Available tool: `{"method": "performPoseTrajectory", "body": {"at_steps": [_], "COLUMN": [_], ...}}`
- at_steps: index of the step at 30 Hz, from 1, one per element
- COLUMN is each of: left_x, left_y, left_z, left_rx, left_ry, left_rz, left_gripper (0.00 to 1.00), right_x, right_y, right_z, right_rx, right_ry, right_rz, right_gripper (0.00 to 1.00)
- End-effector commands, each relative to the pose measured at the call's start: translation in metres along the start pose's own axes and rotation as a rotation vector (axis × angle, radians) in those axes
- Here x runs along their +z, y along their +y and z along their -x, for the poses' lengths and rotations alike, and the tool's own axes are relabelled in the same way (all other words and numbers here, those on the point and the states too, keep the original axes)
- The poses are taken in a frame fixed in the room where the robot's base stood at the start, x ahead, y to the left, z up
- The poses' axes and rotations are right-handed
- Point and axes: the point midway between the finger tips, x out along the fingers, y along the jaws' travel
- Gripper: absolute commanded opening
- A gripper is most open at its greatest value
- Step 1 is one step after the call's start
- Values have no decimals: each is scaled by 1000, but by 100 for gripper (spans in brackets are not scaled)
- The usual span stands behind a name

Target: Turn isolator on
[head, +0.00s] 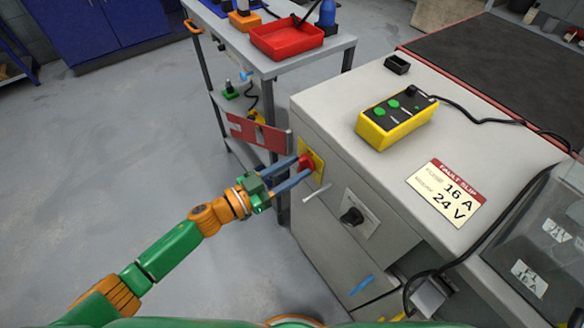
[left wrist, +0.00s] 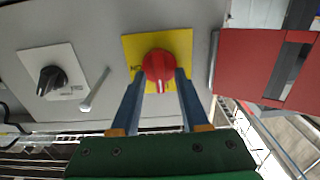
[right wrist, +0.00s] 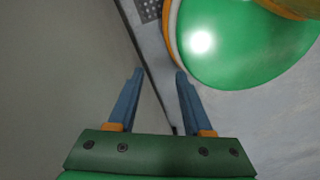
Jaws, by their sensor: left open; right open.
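The isolator is a red rotary knob (head: 306,161) on a yellow plate (head: 316,158), set in the side of the grey machine cabinet. In the left wrist view the red knob (left wrist: 158,66) sits in front of its yellow plate (left wrist: 184,42), with a pale mark pointing down toward the gripper. My left gripper (head: 302,168) is open, its two blue fingers (left wrist: 158,80) on either side of the knob. I cannot tell whether they touch it. My right gripper (right wrist: 158,74) is open and empty, seen only in the right wrist view.
A black rotary switch (head: 352,215) and a short pale handle (head: 317,192) are on the same panel. A red panel (head: 258,133) stands beside the isolator. A yellow button box (head: 396,118) and a fault slip (head: 446,192) lie on the cabinet top. Floor at left is clear.

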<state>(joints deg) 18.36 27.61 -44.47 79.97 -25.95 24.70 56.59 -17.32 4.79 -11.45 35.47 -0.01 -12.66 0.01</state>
Motion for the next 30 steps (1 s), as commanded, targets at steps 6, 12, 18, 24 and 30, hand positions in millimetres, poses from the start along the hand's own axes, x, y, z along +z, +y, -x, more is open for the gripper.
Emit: {"method": "performPoseTrajectory", "body": {"at_steps": [6, 12, 18, 24, 30], "left_x": [0, 0, 1, 1, 1], "left_y": [0, 0, 0, 0, 1], "left_z": [0, 0, 1, 1, 1], "left_rx": [-1, -1, -1, -1, -1], "left_ry": [0, -1, -1, -2, -2], "left_rz": [0, 0, -7, -69, -212], "left_gripper": [26, 0, 0, 0, 0], "right_x": [-1, -2, -3, -3, -3], "right_y": [0, -1, -3, -3, -3], "right_z": [0, 0, 0, 0, 0], "right_rx": [0, -1, -5, -5, -5], "right_ry": [2, 4, 6, 6, 6], "right_rz": [0, -1, -2, -3, -2], "right_gripper": [50, 50, 50, 50, 50]}}
